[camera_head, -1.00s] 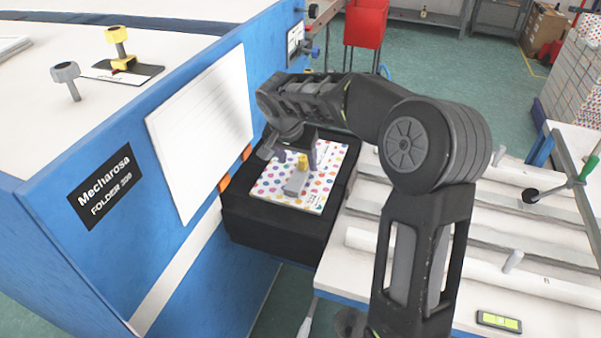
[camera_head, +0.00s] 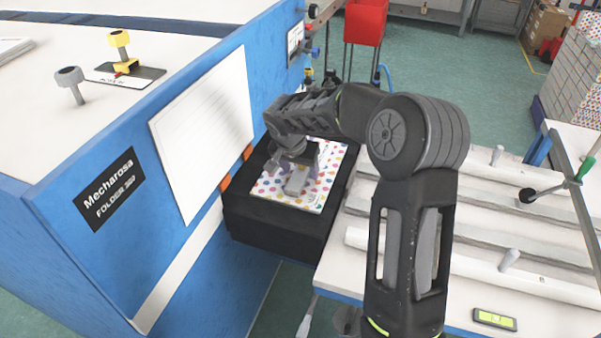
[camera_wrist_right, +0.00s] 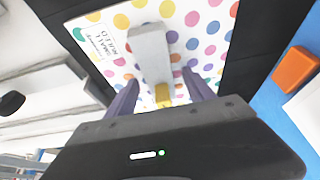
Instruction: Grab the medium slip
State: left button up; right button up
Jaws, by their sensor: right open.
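My right gripper (camera_head: 300,158) is open over a stack of polka-dot printed sheets (camera_head: 266,189). A grey block (camera_head: 295,183) with a yellow end lies on the sheets. In the wrist view my right gripper's fingers (camera_wrist_right: 159,82) stand on either side of the block (camera_wrist_right: 150,55), near its yellow end, apart from it as far as I can tell. The sheets (camera_wrist_right: 205,45) carry a printed label there. No separate slip marked medium can be made out. My left gripper is out of view.
The sheets lie on a black tray (camera_head: 270,226) against the blue folder machine (camera_head: 210,250), which has orange tabs at its side. A white worktable (camera_head: 420,265) with grey rails stands to the right. A red bin (camera_head: 365,24) is at the back.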

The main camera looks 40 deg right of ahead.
dwell(0.3)
grip_shut()
dwell(0.6)
